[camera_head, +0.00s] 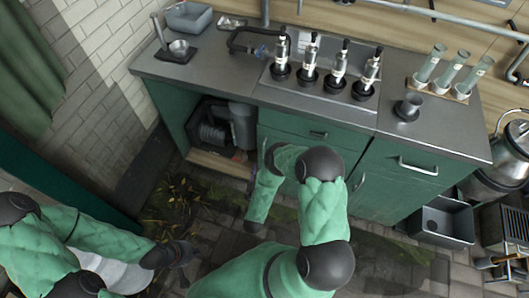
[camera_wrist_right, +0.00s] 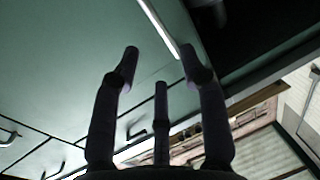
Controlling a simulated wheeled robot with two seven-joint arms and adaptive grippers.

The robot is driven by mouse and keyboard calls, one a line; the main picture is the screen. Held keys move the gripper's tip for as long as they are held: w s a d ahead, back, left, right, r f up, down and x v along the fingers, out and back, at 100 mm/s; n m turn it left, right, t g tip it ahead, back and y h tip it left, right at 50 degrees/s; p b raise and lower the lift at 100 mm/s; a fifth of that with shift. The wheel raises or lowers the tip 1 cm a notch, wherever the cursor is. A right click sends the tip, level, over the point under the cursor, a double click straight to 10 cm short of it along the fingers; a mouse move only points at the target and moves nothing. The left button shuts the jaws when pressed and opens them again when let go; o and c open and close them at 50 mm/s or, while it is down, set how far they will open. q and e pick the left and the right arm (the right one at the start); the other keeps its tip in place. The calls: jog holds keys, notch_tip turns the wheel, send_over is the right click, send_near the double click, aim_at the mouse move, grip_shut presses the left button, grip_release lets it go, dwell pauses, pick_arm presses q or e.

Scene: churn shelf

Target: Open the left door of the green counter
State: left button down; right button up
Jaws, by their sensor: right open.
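The green counter (camera_head: 402,153) stands across the head view with a grey top. Its left door (camera_head: 265,140), below the drawer with a handle (camera_head: 318,134), is mostly hidden behind my right arm, so I cannot tell whether it is ajar. In the right wrist view, my right gripper (camera_wrist_right: 160,65) is open, its fingers spread below a pale bar or edge (camera_wrist_right: 158,25) on a green panel (camera_wrist_right: 65,60); contact is unclear. My right gripper is not clearly visible in the head view. My left gripper (camera_head: 178,254) is above the floor at left, away from the counter; its fingers are unclear.
An open compartment (camera_head: 215,159) at the counter's left end holds dishes and a grey container (camera_head: 243,125). Several bottles (camera_head: 310,60) stand on the top. A grey bin (camera_head: 443,222) and a steel vessel (camera_head: 505,165) are at right. Stone floor lies in front.

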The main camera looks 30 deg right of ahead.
jog(key=b+x, duration=0.2)
jog(key=x, duration=0.7)
jog(key=shift+w+d+b, duration=0.3)
jog(key=shift+b, duration=0.1)
grip_shut()
